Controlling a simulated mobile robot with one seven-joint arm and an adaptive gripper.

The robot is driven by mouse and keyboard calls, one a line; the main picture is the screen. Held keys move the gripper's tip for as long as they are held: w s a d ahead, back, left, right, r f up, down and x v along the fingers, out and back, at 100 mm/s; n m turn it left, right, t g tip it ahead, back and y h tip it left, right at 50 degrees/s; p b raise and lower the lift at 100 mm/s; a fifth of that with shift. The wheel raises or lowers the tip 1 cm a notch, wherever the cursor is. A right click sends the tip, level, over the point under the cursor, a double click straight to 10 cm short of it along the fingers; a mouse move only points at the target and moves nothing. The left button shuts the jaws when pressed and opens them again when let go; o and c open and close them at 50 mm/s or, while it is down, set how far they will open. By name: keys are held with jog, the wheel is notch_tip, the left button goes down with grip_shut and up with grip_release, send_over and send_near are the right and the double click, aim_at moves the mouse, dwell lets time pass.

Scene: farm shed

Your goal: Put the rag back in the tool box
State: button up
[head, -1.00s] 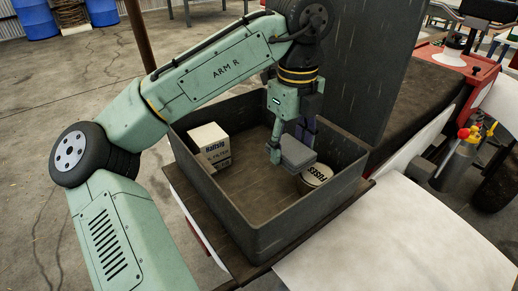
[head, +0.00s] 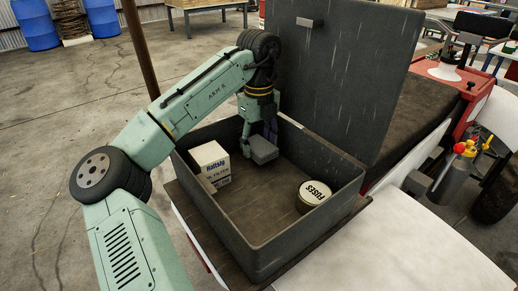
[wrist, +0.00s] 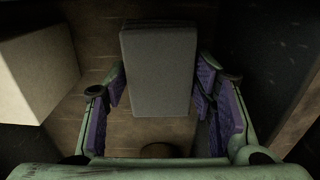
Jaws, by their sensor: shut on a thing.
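The tool box (head: 305,232) is a dark grey open bin with its tall lid up at the back. My gripper (head: 257,142) is inside the box's outline, toward its back left. It is shut on the folded grey rag (head: 264,152), which looks like a flat block. In the wrist view the rag (wrist: 158,70) sits between the purple finger pads of my gripper (wrist: 158,95), with the box floor behind it. The rag appears to be above the floor; its exact height is hard to tell.
A white filter carton (head: 211,163) stands in the box just left of the rag; it also shows in the wrist view (wrist: 38,75). A round fuses tin (head: 314,194) stands at the right. The middle and front of the box floor are clear.

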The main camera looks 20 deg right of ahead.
aim_at(259, 144)
jog(key=shift+f, duration=1.15)
jog(key=shift+f, duration=0.2)
jog(key=o, duration=0.9)
jog(key=shift+o, duration=0.2)
jog(key=shift+r, duration=0.15)
notch_tip(259, 144, up, 12)
jog(key=shift+p, duration=0.35)
